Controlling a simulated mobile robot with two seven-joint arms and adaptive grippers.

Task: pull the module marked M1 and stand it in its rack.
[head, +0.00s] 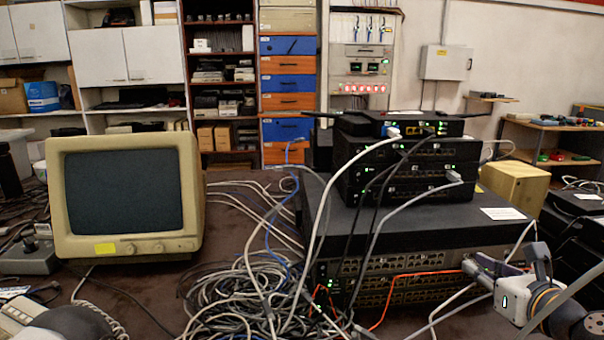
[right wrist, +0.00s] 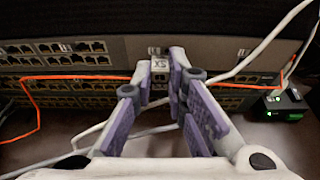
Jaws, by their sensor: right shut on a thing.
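My right gripper (head: 470,266) is at the front of the lower stack of switches (head: 400,262), near its right end. In the right wrist view its fingertips (right wrist: 160,78) are shut on a small grey module (right wrist: 159,66) with a pale label, whose marking I cannot read surely. The module is at the switch face; I cannot tell how far it sits in its slot. A rack for modules is not clearly visible in either view.
An orange cable (head: 420,273) and grey cables run close to my right gripper. A small black box (right wrist: 284,102) with a green light is at right in the wrist view. Tangled cables (head: 235,305) fill the table's middle; a beige monitor (head: 127,195) stands left.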

